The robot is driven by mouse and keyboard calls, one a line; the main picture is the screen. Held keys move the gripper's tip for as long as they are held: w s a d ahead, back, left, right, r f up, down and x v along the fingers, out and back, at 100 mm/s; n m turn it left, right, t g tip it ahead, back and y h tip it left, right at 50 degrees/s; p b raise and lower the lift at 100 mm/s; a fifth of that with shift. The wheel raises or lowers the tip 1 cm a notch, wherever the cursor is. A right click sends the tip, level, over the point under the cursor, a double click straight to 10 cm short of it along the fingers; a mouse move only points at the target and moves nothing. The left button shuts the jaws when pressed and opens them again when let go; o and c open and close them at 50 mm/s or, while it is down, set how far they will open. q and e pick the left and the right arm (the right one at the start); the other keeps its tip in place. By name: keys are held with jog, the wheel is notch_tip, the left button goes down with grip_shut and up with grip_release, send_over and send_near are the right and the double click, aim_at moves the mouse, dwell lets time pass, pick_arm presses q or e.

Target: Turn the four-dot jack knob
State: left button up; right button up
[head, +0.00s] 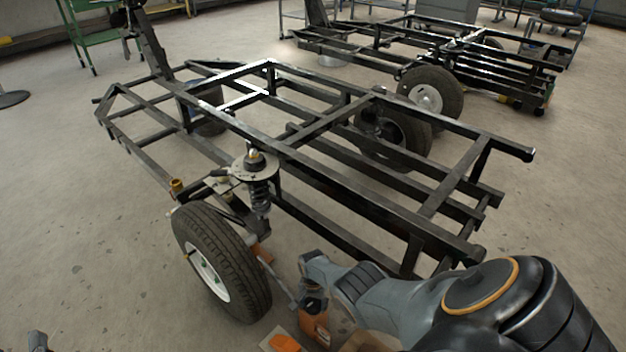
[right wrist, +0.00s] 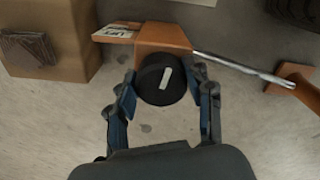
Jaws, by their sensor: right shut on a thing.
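The jack knob (right wrist: 161,79) is a round black knob with one white bar on its face. It sits at the front of an orange jack (right wrist: 165,38) in the right wrist view. I cannot make out four dots on it. My right gripper (right wrist: 163,88) is shut on this knob, with one finger on each side. In the head view the right gripper (head: 313,290) is low in the middle, over the orange jack body (head: 318,325), and hides the knob. A small grey tip (head: 37,341) at the bottom left may be my left gripper; its fingers cannot be judged.
A black trailer frame (head: 350,205) stands above the jack, with a wheel (head: 222,262) and spring strut (head: 259,190) close left of my right gripper. A metal rod (right wrist: 240,68) runs from the jack. A cardboard box (right wrist: 62,40) is beside it. Floor at left is clear.

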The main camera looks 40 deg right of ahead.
aim_at(313, 303)
jog(key=o, duration=1.2)
jog(key=shift+r, duration=0.15)
jog(key=shift+w+r, duration=0.1)
jog(key=shift+r, duration=0.4)
notch_tip(313, 303, up, 11)
jog(key=shift+f, duration=0.2)
